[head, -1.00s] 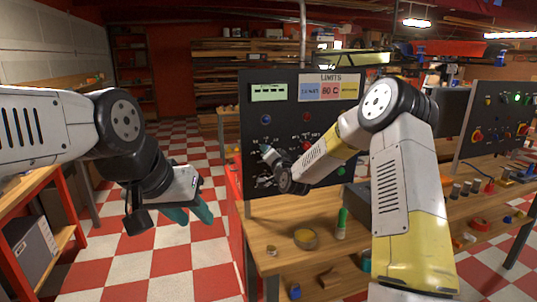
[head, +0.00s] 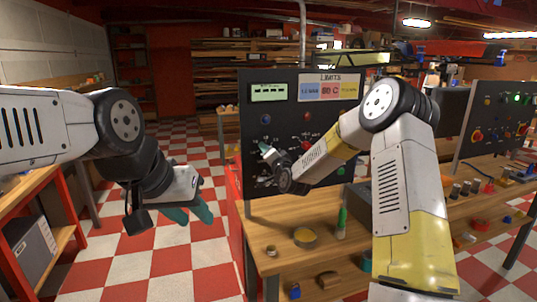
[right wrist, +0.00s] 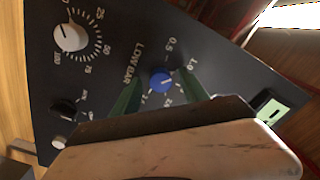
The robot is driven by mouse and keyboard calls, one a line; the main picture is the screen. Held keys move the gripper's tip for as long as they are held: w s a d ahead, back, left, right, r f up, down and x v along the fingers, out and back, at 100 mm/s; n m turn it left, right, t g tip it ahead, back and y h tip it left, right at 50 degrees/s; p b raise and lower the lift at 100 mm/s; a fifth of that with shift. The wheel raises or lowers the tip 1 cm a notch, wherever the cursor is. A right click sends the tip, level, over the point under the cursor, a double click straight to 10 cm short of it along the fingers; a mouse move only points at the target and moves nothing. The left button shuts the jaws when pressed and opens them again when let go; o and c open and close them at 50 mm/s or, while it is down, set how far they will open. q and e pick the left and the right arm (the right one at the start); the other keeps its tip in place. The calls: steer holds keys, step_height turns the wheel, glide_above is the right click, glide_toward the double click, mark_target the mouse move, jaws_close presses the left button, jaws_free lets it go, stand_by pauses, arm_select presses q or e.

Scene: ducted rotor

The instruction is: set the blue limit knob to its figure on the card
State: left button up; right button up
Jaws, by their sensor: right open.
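The blue knob (right wrist: 160,80) sits on a dark panel beside the words LOW BAR, inside a printed scale, in the right wrist view. My right gripper (right wrist: 160,73) is open, with one green finger on each side of the knob; I cannot tell whether they touch it. The knob's pointer is hard to read. In the head view my right gripper (head: 268,153) is at the panel (head: 284,98) and covers the area around the knob. The limits card (head: 330,87) has blue, pink and yellow fields; its blue figure looks like 1.2 BAR. My left gripper (head: 192,217) is open and empty.
A white knob (right wrist: 70,38) and a black knob (right wrist: 63,108) are near the blue one. A green display (head: 268,92) is on the panel. The wooden bench (head: 290,262) below carries a yellow round item (head: 305,237) and a green-topped item (head: 341,222). Checkered floor is free at left.

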steer(key=v, duration=0.7)
steer(key=shift+s, duration=0.35)
steer(key=shift+d+r, duration=0.1)
steer(key=s+d+r+n+g+h, duration=0.2)
steer(key=s+d+r+n+g, duration=0.15)
steer(key=s, duration=0.55)
steer(key=s+d+r+n+g+h, duration=0.1)
steer(key=s+d+r+n+g, duration=0.2)
steer(key=s, duration=0.6)
steer(key=s+d+g, duration=0.2)
steer(key=s, duration=0.9)
steer(key=s+d+g, duration=0.2)
steer(key=s+d, duration=0.1)
steer(key=s, duration=0.8)
steer(key=shift+d+f+n, duration=0.2)
steer(key=shift+f+n, duration=0.1)
steer(key=shift+n, duration=0.05)
steer(key=shift+d+g, duration=0.15)
steer(key=shift+g, duration=0.1)
